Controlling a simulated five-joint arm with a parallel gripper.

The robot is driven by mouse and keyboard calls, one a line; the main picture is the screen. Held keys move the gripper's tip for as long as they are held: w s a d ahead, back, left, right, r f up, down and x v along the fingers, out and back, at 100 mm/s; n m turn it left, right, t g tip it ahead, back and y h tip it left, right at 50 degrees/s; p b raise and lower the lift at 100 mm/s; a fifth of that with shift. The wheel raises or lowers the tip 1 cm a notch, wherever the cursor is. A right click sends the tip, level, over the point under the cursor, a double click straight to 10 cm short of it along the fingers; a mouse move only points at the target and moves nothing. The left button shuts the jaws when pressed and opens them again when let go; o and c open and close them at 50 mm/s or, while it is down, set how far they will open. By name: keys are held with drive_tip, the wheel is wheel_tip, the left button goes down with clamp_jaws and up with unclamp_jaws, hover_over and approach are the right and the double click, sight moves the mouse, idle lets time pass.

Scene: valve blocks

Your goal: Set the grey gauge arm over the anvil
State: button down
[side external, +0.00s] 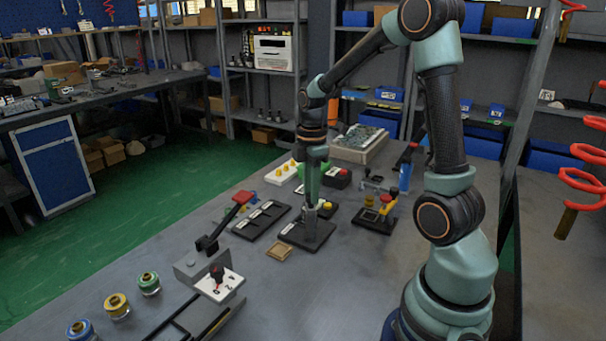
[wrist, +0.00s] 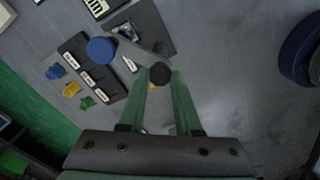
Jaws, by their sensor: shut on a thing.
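My gripper (side external: 311,203) points down over a dark base plate (side external: 303,235) in the side view. In the wrist view my gripper's (wrist: 160,78) green fingers are closed around a round black knob (wrist: 160,72). The grey gauge arm (wrist: 143,53) runs from behind this knob up and left over the dark plate (wrist: 158,25). A white label (wrist: 131,65) lies beside the arm. A small light metal part (wrist: 128,31) on the plate may be the anvil, but I cannot tell for sure. In the side view my fingers mostly hide the gauge arm.

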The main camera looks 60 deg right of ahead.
drive_tip(key=shift+r+n, duration=0.1)
drive_tip(key=shift+n, duration=0.4)
drive_tip(key=c, duration=0.6)
unclamp_jaws()
wheel_tip(320, 180, up, 12)
idle(0.3)
drive_tip(key=s+a+m+t, duration=0.2)
drive_tip(key=a+m, duration=0.4)
drive_tip(key=a, duration=0.2)
drive_tip(key=s+a+m+t, duration=0.3)
drive_tip(key=a+m, duration=0.3)
drive_tip(key=a, duration=0.2)
drive_tip(key=shift+s+a+f+m+t, duration=0.15)
drive_tip(key=shift+s+f+m+t, duration=0.15)
drive_tip(key=shift+f, duration=0.15)
